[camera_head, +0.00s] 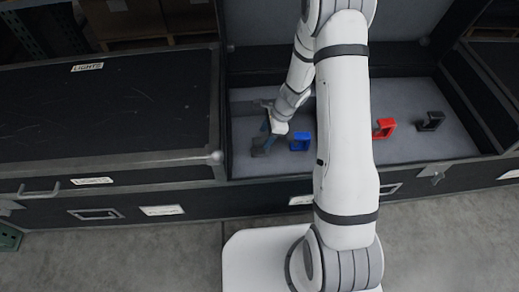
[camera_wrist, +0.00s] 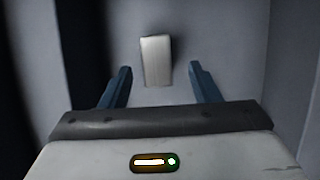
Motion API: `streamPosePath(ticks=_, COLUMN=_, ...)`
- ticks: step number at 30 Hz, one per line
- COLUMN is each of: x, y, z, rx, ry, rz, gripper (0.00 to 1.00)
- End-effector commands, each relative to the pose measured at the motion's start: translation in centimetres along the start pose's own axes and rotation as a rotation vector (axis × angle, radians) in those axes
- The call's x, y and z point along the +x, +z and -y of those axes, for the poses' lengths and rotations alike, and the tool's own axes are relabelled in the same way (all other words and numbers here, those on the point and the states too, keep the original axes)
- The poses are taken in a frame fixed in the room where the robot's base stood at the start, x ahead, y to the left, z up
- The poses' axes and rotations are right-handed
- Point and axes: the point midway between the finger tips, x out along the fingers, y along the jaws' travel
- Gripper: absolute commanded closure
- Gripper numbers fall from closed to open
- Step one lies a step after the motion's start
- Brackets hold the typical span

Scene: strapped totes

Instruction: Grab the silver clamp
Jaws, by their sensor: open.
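The silver clamp (camera_wrist: 156,60) shows in the wrist view as a pale metallic block on the grey case floor, just beyond and between the fingertips. My gripper (camera_wrist: 160,80) is open, with one blue-grey finger to each side of the clamp and nothing held. In the head view my gripper (camera_head: 264,148) is low inside the open case, toward its left end. The silver clamp cannot be made out there.
A blue clamp (camera_head: 300,141) stands close to the right of my gripper. A red clamp (camera_head: 384,128) and a black clamp (camera_head: 430,121) stand farther right. The open case (camera_head: 240,171) has raised walls. A closed black case (camera_head: 105,110) lies to the left.

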Motion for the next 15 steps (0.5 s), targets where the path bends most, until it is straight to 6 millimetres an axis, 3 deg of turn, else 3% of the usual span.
streamPosePath(ticks=12, x=5.2, y=-0.1, z=-0.3, rx=-0.002, ry=0.001, rz=0.0, gripper=0.44)
streamPosePath(ticks=15, x=5.4, y=0.0, z=-0.3, rx=-0.002, ry=0.0, rz=0.0, gripper=0.44)
